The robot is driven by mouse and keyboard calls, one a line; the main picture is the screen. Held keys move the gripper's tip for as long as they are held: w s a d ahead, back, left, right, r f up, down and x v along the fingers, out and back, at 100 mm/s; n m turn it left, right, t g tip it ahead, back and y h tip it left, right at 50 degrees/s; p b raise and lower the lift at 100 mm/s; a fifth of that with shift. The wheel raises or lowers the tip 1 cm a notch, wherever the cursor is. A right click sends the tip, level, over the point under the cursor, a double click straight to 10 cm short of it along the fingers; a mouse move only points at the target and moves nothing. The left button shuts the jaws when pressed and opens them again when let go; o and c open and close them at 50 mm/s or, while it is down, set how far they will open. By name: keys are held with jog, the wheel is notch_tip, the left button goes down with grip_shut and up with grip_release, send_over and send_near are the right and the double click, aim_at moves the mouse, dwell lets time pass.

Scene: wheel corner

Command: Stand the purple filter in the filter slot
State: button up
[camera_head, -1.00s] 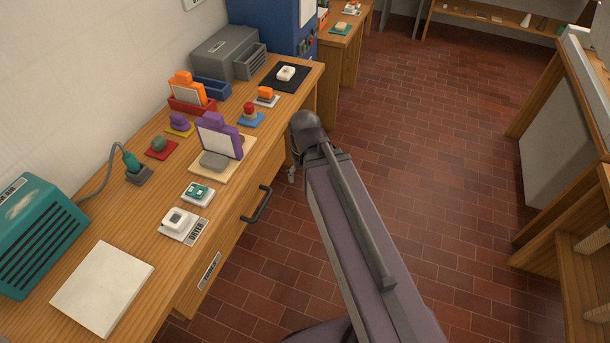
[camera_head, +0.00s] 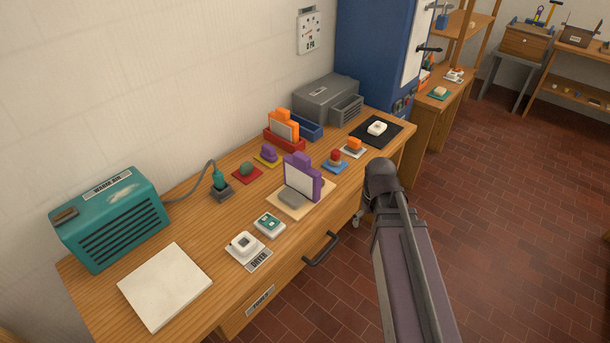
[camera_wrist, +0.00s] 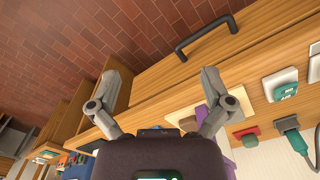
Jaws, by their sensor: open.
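The purple filter (camera_head: 301,178), a purple frame with a white panel, stands upright on a pale wooden board (camera_head: 318,203) on the workbench, with a grey rounded piece (camera_head: 290,199) in front of it. A grey machine (camera_head: 328,98) with a slotted box stands at the back of the bench; I cannot tell which thing is the filter slot. My gripper (camera_wrist: 160,95) is open and empty in the wrist view. There its right finger overlaps the board, and a little purple shows behind it. In the head view my arm hides the gripper, beside the bench's front edge.
A red tray with an orange-framed piece (camera_head: 284,125) stands behind the filter. A teal heater (camera_head: 110,220), a white slab (camera_head: 165,285) and a dryer switch (camera_head: 244,243) are to the left. A drawer handle (camera_head: 321,248) juts from the front. The brick floor is clear.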

jog(key=w+a+r+n+p, duration=0.9)
jog(key=w+r+n, duration=0.1)
jog(key=w+n, duration=0.2)
notch_tip(320, 180, up, 8)
jog(key=n+p, duration=0.8)
jog(key=n, duration=0.5)
send_over(301, 155)
jog(key=shift+s+a, duration=0.1)
jog(key=shift+f, duration=0.15)
notch_tip(301, 155, down, 8)
jog(key=b, duration=0.8)
jog(key=shift+f+b, duration=0.15)
jog(key=shift+b, duration=0.15)
jog(key=shift+d+f+b, duration=0.2)
jog(key=shift+f+b, duration=2.4)
jog(key=shift+c, duration=0.2)
jog(key=c, duration=1)
